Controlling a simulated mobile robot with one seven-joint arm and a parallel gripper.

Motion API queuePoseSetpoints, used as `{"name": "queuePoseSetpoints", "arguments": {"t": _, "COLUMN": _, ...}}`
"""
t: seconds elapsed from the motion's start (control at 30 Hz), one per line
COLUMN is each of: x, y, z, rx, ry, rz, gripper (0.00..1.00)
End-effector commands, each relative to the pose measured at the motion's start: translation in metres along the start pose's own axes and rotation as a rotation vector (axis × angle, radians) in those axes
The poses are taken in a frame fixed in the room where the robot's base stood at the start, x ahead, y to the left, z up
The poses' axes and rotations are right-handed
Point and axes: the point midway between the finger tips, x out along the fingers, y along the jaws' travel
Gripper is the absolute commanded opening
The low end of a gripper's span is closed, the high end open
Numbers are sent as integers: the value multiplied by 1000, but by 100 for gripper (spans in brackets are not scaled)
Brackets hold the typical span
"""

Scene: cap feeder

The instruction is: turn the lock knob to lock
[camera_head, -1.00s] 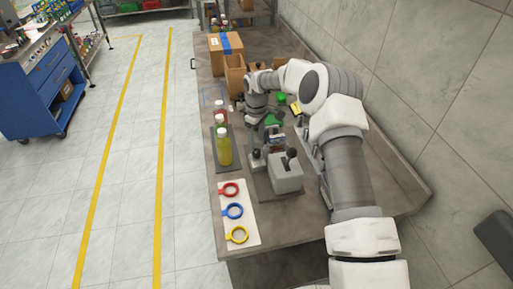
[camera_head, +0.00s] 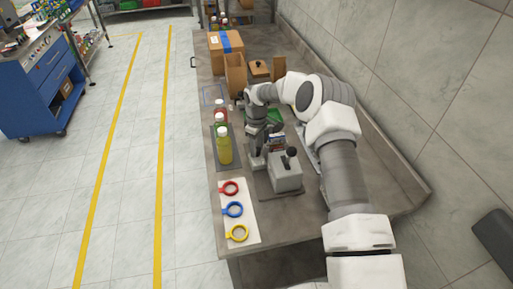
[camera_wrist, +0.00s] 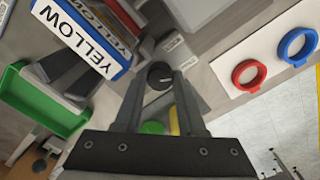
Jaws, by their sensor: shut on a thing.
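The lock knob (camera_wrist: 160,74) is a small dark round knob with a pale line across its top, seen in the wrist view. My gripper (camera_wrist: 162,80) has its two fingers closed on either side of it. In the head view my gripper (camera_head: 257,151) points down at the bench, just left of the grey box (camera_head: 287,178) with a black lever, and hides the knob there. Small pale plates (camera_wrist: 173,48) with dark lettering lie near the knob in the wrist view; the lettering is too small to read.
A blue-and-white block marked YELLOW (camera_wrist: 85,42) and a green tray (camera_wrist: 25,98) are close to my fingers. Red (camera_head: 229,188), blue (camera_head: 233,210) and yellow (camera_head: 237,233) rings lie on a white sheet. A yellow bottle (camera_head: 223,148) stands left of my gripper.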

Motion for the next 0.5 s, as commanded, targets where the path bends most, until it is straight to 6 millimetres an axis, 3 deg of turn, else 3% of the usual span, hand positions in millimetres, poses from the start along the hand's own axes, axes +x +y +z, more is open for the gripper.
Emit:
{"name": "queuePoseSetpoints", "arguments": {"t": 0.07, "x": 0, "y": 0, "z": 0, "rx": 0, "ry": 0, "rz": 0, "gripper": 0}}
{"name": "queuePoseSetpoints", "arguments": {"t": 0.5, "x": 2, "y": 0, "z": 0, "rx": -57, "ry": 0, "rz": 0, "gripper": 0}}
